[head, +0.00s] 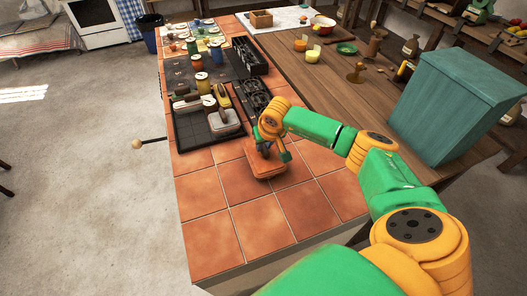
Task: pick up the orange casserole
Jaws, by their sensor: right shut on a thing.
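The orange casserole (239,183) is a low, rounded, orange-brown dish at the near part of the tiled counter (205,232). My right gripper (265,152) reaches down over it from the right and is shut on its top. The wrist hides part of the lid and the fingertips. I cannot tell whether the casserole touches the tiles or is slightly above them. My left gripper is not in view.
A black tray (186,140) with pans and jars stands just behind the casserole. A teal bin (450,105) stands on the wooden table (360,95) at right. A round-ended handle (137,144) juts out left of the counter. The near tiles are clear.

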